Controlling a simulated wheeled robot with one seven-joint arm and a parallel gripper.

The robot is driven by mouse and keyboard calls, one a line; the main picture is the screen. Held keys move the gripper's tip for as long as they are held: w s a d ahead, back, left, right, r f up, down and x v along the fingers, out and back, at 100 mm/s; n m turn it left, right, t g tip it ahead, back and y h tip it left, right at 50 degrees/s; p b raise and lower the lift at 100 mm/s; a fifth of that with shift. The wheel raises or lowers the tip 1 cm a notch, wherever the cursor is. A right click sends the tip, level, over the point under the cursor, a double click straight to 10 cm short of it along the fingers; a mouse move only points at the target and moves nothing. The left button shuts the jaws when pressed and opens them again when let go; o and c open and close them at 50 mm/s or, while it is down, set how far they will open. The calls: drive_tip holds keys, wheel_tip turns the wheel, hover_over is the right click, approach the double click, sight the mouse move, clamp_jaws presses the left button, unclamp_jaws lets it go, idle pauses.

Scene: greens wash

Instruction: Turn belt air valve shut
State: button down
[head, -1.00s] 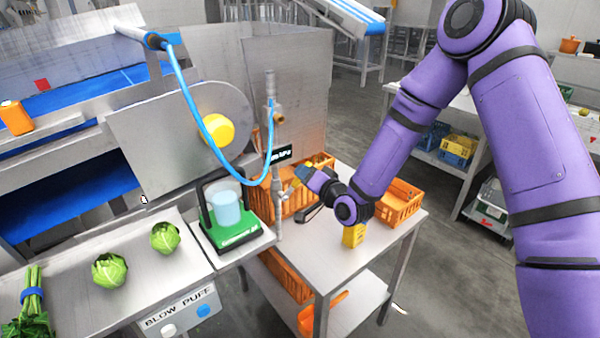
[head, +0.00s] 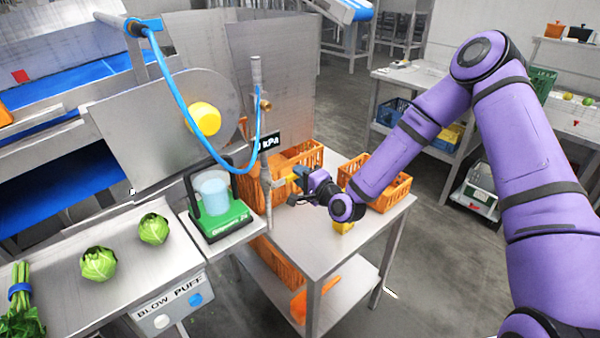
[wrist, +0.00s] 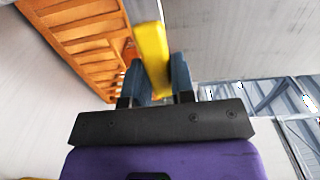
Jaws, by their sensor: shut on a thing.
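The belt air valve sits on a thin vertical grey pipe (head: 265,185) beside the steel table, with a blue hose looping to the pipe's upper part. Its yellow lever (wrist: 152,55) stands between the two blue-grey fingers of my gripper (wrist: 156,80) in the wrist view. The fingers are shut on the lever, its far end reaching past them. In the head view my gripper (head: 299,174) is just right of the pipe. There the lever is small and mostly hidden by the fingers, so its exact angle is unclear.
Orange crates (head: 400,188) stand on the steel table (head: 310,235) behind and right of my gripper. A green-based device with a clear vessel (head: 214,190) stands left of the pipe. Two green heads (head: 98,263) lie on the left counter. A small pressure display is behind the pipe.

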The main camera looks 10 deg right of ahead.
drive_tip(key=shift+f, duration=0.15)
idle(0.3)
drive_tip(key=c, duration=1)
unclamp_jaws()
drive_tip(key=shift+o, duration=0.2)
drive_tip(key=v, duration=1.1)
drive_tip(key=shift+w, duration=0.15)
